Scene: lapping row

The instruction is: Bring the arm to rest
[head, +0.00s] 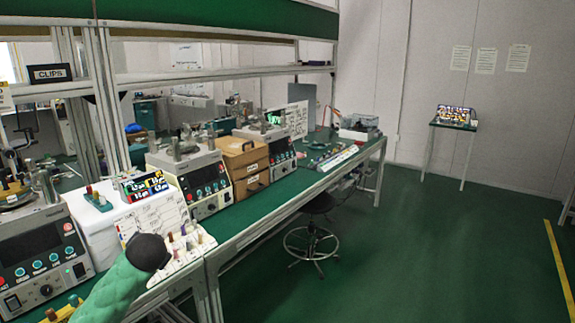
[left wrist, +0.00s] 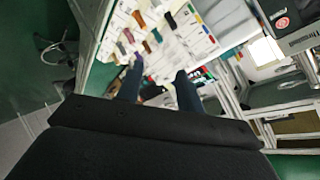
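My left arm (head: 115,290), in a green sleeve, reaches in from the bottom left of the head view. It ends in a black wrist in front of the bench edge, and the fingers are hidden there. In the left wrist view my left gripper (left wrist: 159,75) has its two dark fingers apart, with nothing seen held between them. It points toward a white board with small coloured pieces (left wrist: 180,45), which also shows in the head view (head: 196,246), just right of the wrist. My right gripper is in neither view.
A long green bench (head: 232,216) carries several lapping machines (head: 195,181), a brown drawer box (head: 243,160) and a white box with a coloured rack (head: 144,186). A stool (head: 311,242) stands beside the bench. The green floor (head: 430,260) to the right is clear.

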